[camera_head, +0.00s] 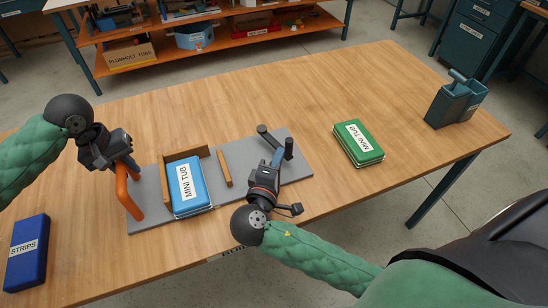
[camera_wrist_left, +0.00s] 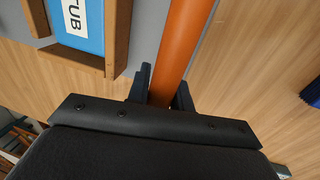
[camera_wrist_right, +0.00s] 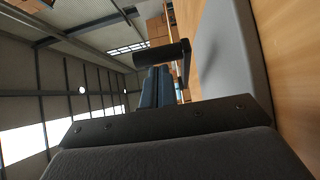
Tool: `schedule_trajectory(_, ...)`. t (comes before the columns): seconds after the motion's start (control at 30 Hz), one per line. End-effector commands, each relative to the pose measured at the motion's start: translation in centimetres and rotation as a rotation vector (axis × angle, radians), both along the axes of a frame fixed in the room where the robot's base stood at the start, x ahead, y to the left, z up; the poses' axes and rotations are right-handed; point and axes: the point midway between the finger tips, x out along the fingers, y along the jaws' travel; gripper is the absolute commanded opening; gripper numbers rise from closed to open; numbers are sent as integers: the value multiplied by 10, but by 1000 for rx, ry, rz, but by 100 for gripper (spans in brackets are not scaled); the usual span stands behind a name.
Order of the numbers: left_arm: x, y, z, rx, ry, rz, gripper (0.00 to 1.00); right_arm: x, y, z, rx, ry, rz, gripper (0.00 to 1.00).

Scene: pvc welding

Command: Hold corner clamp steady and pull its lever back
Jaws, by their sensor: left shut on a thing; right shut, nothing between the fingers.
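The corner clamp is a grey base plate (camera_head: 300,168) on the table, with wooden fences around a blue MINI TUB box (camera_head: 186,184). An orange upright handle (camera_head: 124,192) stands at its left end. My left gripper (camera_head: 130,166) is shut on this handle, which runs between its fingers in the left wrist view (camera_wrist_left: 183,45). A dark lever (camera_head: 272,139) with a round bar grip is at the plate's right part. My right gripper (camera_head: 277,158) is shut and empty close to the lever. In the right wrist view a dark bar (camera_wrist_right: 162,54) crosses just beyond its fingertips; contact is unclear.
A green MINI TUB box (camera_head: 358,144) lies right of the clamp, and a dark teal bin (camera_head: 456,102) stands at the right end. A blue STRIPS box (camera_head: 27,253) is at the left. The table's far side is clear. An orange shelf unit (camera_head: 210,40) stands behind.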

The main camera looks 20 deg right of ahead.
Motion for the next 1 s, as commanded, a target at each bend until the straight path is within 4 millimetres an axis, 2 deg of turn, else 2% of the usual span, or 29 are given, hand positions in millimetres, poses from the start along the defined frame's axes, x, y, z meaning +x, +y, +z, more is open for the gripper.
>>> schedule_trajectory(0.17, 0, 0, 0, 0, -1, 2, 0, 0, -4, -1, 1, 2, 0, 0)
schedule_trajectory(0.63, 1, 1, 0, 1, -1, 2, 0, 9, -57, 0, 1, 2, -2, 0)
schedule_trajectory(1.0, 0, 0, 0, 0, -1, 1, 0, 12, -63, 0, 0, 0, 0, 0)
